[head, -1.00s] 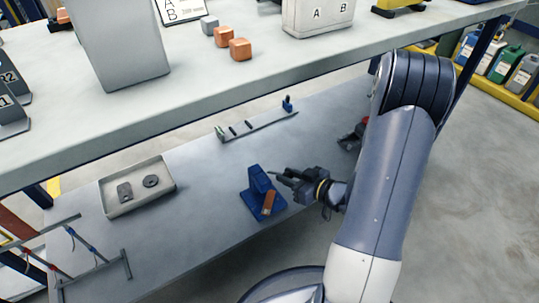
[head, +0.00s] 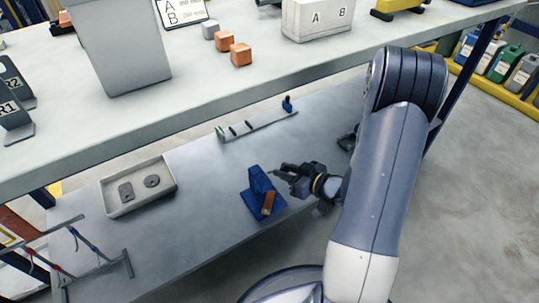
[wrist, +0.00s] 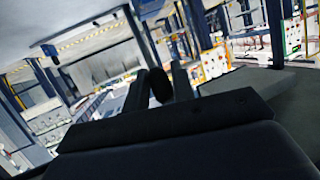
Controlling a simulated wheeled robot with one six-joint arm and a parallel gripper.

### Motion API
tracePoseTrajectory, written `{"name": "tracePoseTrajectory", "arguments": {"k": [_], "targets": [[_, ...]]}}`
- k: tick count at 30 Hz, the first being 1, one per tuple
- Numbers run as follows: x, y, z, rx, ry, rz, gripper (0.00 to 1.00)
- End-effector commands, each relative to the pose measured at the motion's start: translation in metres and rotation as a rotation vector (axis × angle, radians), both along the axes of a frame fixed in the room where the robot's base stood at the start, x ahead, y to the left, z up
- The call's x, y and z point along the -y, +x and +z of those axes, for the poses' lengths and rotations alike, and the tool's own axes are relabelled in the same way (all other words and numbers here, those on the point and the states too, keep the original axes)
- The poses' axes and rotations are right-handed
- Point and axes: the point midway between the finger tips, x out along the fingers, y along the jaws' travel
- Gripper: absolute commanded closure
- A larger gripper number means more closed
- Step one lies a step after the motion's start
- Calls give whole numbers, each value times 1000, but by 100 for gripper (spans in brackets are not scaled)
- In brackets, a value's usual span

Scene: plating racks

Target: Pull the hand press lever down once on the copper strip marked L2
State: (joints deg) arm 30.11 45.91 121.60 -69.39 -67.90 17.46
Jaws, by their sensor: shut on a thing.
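The blue hand press (head: 257,188) stands on the lower grey bench near its front edge. A copper strip (head: 268,203) sits at the front of the press, tilted; no marking on it can be read. My gripper (head: 281,173) is just right of the press top, shut on the dark end of the press lever (head: 271,170). In the wrist view a dark rounded knob (wrist: 160,86) shows between the two fingers. The lever's exact angle is hard to tell at this size.
A pale tray (head: 107,207) with two dark parts lies on the bench to the left. A flat rack strip (head: 262,123) lies behind the press. A wire rack (head: 98,271) stands front left. The upper shelf (head: 180,108) overhangs the bench's back. Bare bench lies between tray and press.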

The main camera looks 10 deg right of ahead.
Motion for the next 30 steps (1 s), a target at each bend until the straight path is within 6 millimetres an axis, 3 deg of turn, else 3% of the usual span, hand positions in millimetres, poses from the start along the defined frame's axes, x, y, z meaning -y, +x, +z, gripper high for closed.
{"name": "tracePoseTrajectory", "arguments": {"k": [15,30], "targets": [[-13,26,20,-1,3,12,90],[-15,34,23,3,3,12,90]]}}
